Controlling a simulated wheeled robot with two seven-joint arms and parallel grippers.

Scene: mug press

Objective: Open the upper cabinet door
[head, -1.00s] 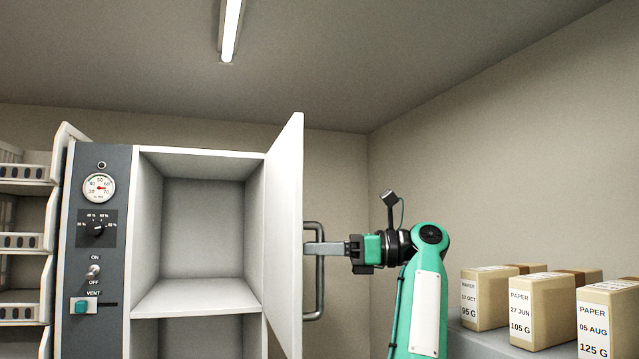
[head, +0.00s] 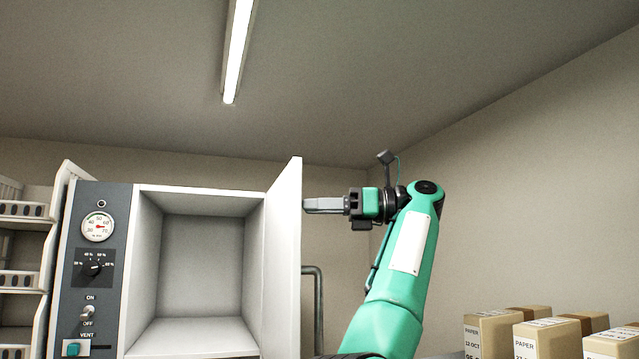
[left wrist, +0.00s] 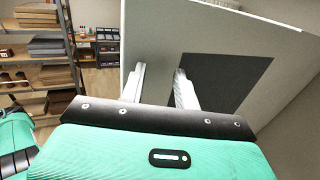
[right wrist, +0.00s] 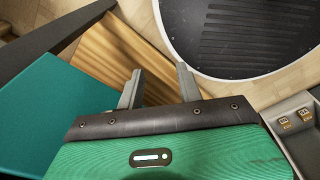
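The upper cabinet door (head: 283,262) is white and stands swung out from the right side of the cabinet (head: 200,190), whose upper compartment is exposed. Its grey bar handle (head: 318,310) is on the outer face, low in the head view. My left gripper (head: 316,205) is at that outer face, above the handle and off it. In the left wrist view its two fingers (left wrist: 158,82) are apart with nothing between them, before a pale panel with a dark patch. My right gripper (right wrist: 157,85) is open and empty, shown only in the right wrist view.
A control panel (head: 92,265) with gauge and switches is left of the compartment. White racks (head: 25,250) stand further left. Several paper boxes (head: 545,340) are at the lower right. A round dark disc (right wrist: 240,35) and wood surface (right wrist: 115,55) show in the right wrist view.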

